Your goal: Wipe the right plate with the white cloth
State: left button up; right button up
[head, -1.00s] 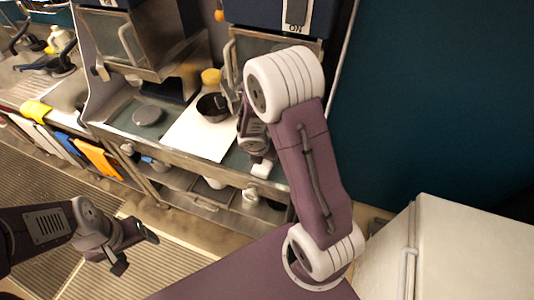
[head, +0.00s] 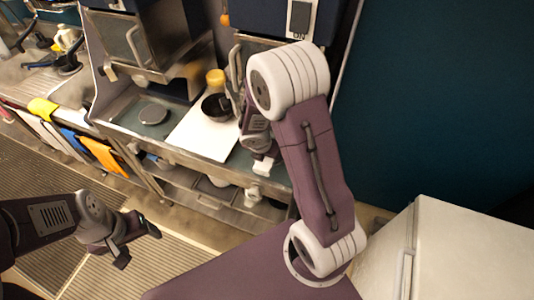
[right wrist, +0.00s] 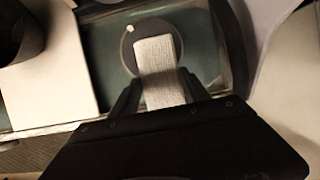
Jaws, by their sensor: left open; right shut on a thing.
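My right gripper (right wrist: 158,88) is shut on the white cloth (right wrist: 156,52), a pale folded strip standing out between its fingers. In the right wrist view the cloth overlaps the right plate (right wrist: 129,58), a round dark grey plate with a small white mark, lying on a teal surface. I cannot tell whether the cloth touches it. In the head view my right arm hides this plate. The left plate (head: 153,114) lies on the teal counter at the left. My left gripper (head: 138,242) is open and empty above the floor, far from the counter.
A white board (head: 203,136) lies between the plates, with a black pan (head: 216,107) and a yellow-topped jar (head: 215,78) at its back. Yellow, white, blue and orange towels (head: 103,153) hang along the counter front. A white cabinet (head: 470,245) stands at the lower right.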

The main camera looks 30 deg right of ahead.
jog(key=s+a+r, duration=0.2)
jog(key=s+a, duration=0.3)
jog(key=a, duration=0.2)
jog(key=shift+s, duration=0.4)
jog(key=shift+d, duration=0.1)
dwell(0.4)
